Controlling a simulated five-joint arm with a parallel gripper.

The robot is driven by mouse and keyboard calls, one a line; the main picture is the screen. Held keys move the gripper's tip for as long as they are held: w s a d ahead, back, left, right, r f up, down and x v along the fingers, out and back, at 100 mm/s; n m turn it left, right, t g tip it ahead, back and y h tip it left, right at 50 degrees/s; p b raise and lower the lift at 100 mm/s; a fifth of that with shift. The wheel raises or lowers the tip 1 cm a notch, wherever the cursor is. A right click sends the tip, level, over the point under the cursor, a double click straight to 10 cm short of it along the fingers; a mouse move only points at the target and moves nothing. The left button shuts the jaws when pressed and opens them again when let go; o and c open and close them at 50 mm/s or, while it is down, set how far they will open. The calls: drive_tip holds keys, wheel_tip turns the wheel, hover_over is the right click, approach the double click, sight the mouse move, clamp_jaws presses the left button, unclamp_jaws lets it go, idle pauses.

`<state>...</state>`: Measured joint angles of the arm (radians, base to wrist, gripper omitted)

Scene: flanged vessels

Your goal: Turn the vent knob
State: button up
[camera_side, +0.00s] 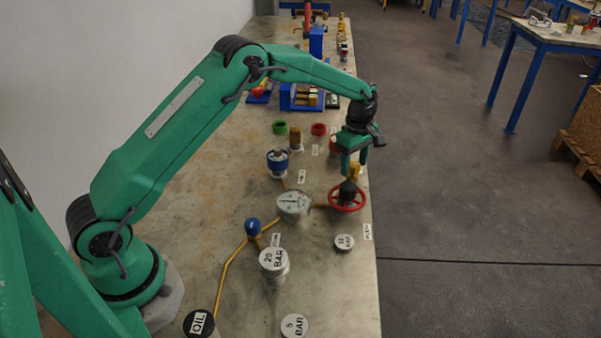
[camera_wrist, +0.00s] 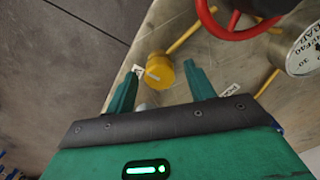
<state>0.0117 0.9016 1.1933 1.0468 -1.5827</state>
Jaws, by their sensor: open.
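A yellow knob (camera_wrist: 159,70) with a white line across its face shows in the wrist view, ahead of and between my fingers. It appears to be the vent knob, though no tag I can read confirms this. In the side view only a little yellow (camera_side: 355,171) shows behind my fingers. My gripper (camera_side: 353,169) points down over the right part of the bench, just behind the red handwheel. In the wrist view my gripper (camera_wrist: 160,84) is open, with nothing held between the fingers. Contact with the knob cannot be told.
The red handwheel (camera_side: 346,199) stands close in front of my fingers. A round gauge (camera_side: 294,202) is left of it. A blue knob (camera_side: 252,227), a 20 BAR vessel (camera_side: 273,261) and a blue-collared vessel (camera_side: 278,160) stand farther left. The bench's right edge is close.

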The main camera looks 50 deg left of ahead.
drive_tip(key=c, duration=1)
drive_tip(key=shift+m, duration=0.3)
drive_tip(key=m, duration=1.3)
drive_tip(key=shift+r+m, duration=0.1)
drive_tip(key=shift+m, duration=2.1)
